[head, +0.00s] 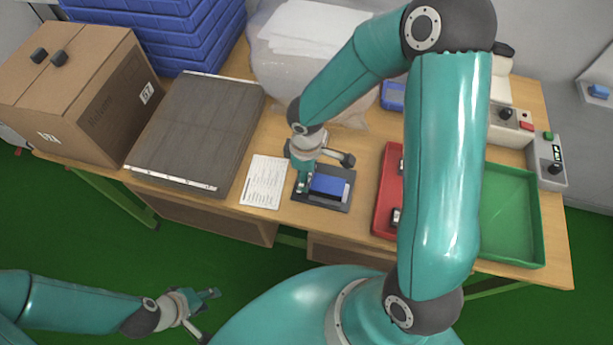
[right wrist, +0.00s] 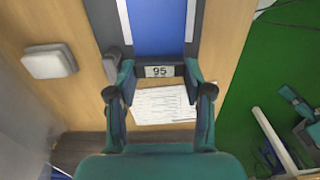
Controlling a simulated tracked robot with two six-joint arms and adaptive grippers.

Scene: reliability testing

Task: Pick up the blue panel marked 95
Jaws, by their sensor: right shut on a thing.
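The blue panel (head: 329,186) is in the dark fixture (head: 322,202) on the wooden table, in the middle of the head view. In the right wrist view the blue panel (right wrist: 158,28) lies between light side rails, with a dark end piece marked 95 (right wrist: 159,71). My right gripper (head: 303,184) is at the panel's left end, pointing down. In the right wrist view its two fingers (right wrist: 162,84) are shut on that end piece, one on each side. I cannot tell whether the panel is lifted. My left gripper (head: 210,315) is open and empty, in front of the table over the green floor.
A printed sheet (head: 264,182) lies left of the fixture. A grey-brown slab (head: 198,128), a cardboard box (head: 75,95) and blue crates (head: 165,35) stand further left. A red tray (head: 385,215) and a green tray (head: 512,215) are on the right, partly behind my arm.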

